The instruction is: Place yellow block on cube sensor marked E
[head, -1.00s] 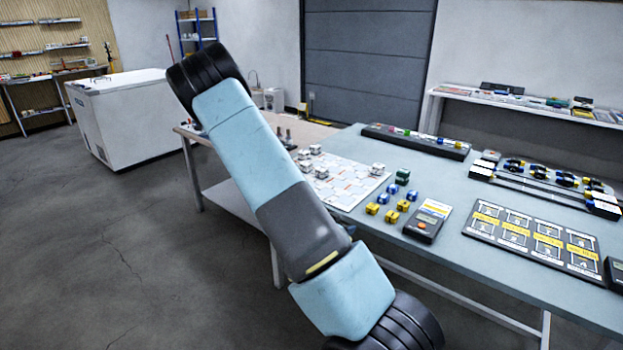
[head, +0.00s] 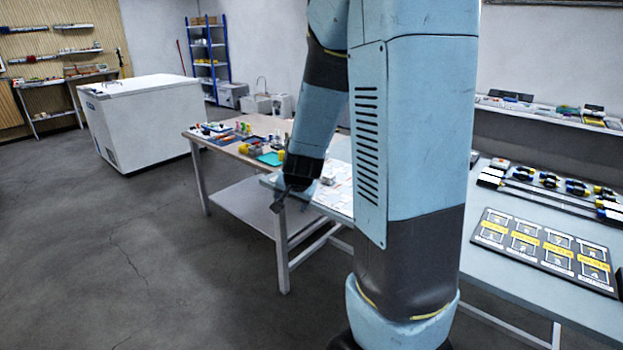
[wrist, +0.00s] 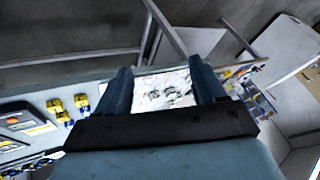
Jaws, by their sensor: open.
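My gripper (head: 279,204) is open and empty beside the near edge of the blue-grey table in the head view. In the wrist view its two fingers (wrist: 160,66) stand apart, with the white patterned mat (wrist: 145,81) showing between them. Several pale cube sensors (wrist: 172,94) sit on that mat; their letters are too small to read. Small yellow blocks (wrist: 55,107) lie to the left of my gripper in the wrist view, apart from it. In the head view my arm hides the yellow blocks and most of the mat (head: 338,196).
A dark device with an orange button (wrist: 13,120) lies left of the yellow blocks. A labelled black panel (head: 546,252) lies on the table (head: 493,270) at right. A wooden table (head: 222,145) with small items adjoins at left. The floor in front is clear.

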